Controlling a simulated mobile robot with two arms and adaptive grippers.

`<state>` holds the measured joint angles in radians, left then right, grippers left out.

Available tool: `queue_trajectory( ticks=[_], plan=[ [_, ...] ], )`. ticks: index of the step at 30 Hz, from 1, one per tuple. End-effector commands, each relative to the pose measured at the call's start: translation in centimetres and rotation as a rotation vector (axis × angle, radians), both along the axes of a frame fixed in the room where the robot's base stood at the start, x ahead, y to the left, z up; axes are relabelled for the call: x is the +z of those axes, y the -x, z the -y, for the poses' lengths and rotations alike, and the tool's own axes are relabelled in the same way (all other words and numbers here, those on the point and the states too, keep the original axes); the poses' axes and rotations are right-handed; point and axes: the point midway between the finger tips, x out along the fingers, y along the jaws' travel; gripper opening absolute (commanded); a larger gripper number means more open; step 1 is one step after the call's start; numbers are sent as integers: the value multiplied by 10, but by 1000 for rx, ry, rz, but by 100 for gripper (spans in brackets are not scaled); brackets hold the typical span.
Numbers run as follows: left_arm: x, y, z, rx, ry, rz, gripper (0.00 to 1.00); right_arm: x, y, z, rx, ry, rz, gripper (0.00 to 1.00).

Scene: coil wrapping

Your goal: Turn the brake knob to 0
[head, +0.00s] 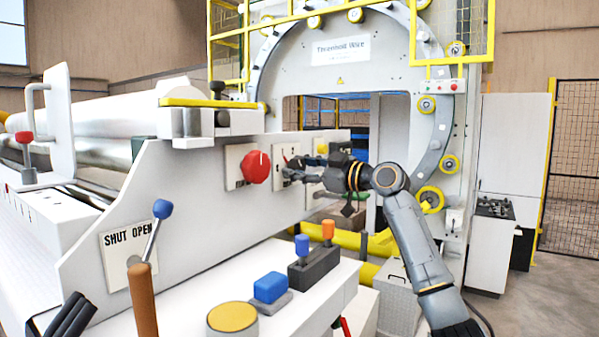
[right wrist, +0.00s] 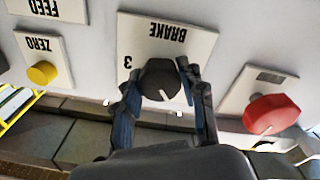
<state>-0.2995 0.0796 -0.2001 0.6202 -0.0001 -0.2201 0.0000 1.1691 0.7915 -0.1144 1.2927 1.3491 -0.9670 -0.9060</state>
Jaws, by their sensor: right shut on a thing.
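The brake knob (right wrist: 160,80) is black with a white pointer line. It sits on a white plate (right wrist: 190,48) lettered BRAKE, which appears upside down in the right wrist view. The pointer line slants toward the lower right there. A figure 3 shows beside the knob, and other scale marks are mostly hidden. My right gripper (right wrist: 163,92) is shut on the knob, one finger on each side. In the head view my right gripper (head: 308,175) reaches the machine's side panel from the right and covers most of the knob.
A red knob (head: 256,167) is beside the brake plate. A yellow ZERO button (right wrist: 42,73) is on the other side. Below are a blue-tipped lever (head: 302,246), an orange-tipped lever (head: 328,230) and a SHUT OPEN plate (head: 128,254). The large ring (head: 432,150) stands behind.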

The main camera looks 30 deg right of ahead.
Motion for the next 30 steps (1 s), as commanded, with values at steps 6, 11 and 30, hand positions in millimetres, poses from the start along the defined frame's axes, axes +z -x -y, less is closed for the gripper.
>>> queue_trajectory(
  ticks=[6,11,30],
  plan=[
    [-6,0,0,0,0,0,40,-2,0,0,0,191,77,9],
    [-10,0,0,0,0,-1,40,-1,0,0,1,331,136,9],
    [-17,1,0,0,0,-1,40,-1,0,0,0,788,325,9]
  ],
)
